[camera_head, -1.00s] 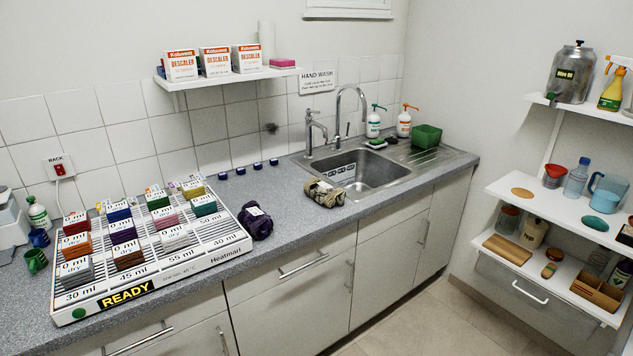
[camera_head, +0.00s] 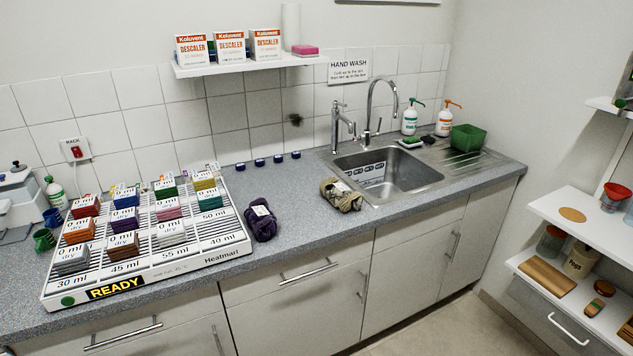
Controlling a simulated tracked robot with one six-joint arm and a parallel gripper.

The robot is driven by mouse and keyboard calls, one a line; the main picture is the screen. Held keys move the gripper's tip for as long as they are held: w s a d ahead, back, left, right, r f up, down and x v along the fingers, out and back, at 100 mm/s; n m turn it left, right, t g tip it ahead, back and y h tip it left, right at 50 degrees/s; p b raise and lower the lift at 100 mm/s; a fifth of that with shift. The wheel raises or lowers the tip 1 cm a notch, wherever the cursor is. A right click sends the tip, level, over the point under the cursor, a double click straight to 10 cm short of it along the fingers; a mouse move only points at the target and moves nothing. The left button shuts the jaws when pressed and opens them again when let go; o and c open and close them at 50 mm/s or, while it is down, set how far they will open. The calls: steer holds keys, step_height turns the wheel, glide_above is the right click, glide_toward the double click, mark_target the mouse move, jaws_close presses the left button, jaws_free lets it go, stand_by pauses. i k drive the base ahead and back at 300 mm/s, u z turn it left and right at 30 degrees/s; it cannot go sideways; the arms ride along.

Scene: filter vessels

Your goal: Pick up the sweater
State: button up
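Two folded, labelled cloth bundles lie on the grey counter. A dark purple bundle (camera_head: 262,226) sits just right of the white rack. An olive-brown bundle (camera_head: 345,201) lies at the sink's left front edge, with a pale label on top. Either could be the sweater; I cannot tell which, as the labels are too small to read. My gripper is not in view.
A white rack (camera_head: 200,262) with several labelled coloured stacks and a READY sign fills the left counter. The sink (camera_head: 390,175) is at the right. Counter (camera_head: 310,232) between the two bundles is clear. Shelves (camera_head: 560,205) stand at far right.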

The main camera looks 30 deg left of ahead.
mark_target(332, 189)
steer(key=u, duration=0.4)
steer(key=i, duration=0.65)
steer(key=u, duration=0.7)
steer(key=i, duration=0.8)
steer(key=u, duration=0.3)
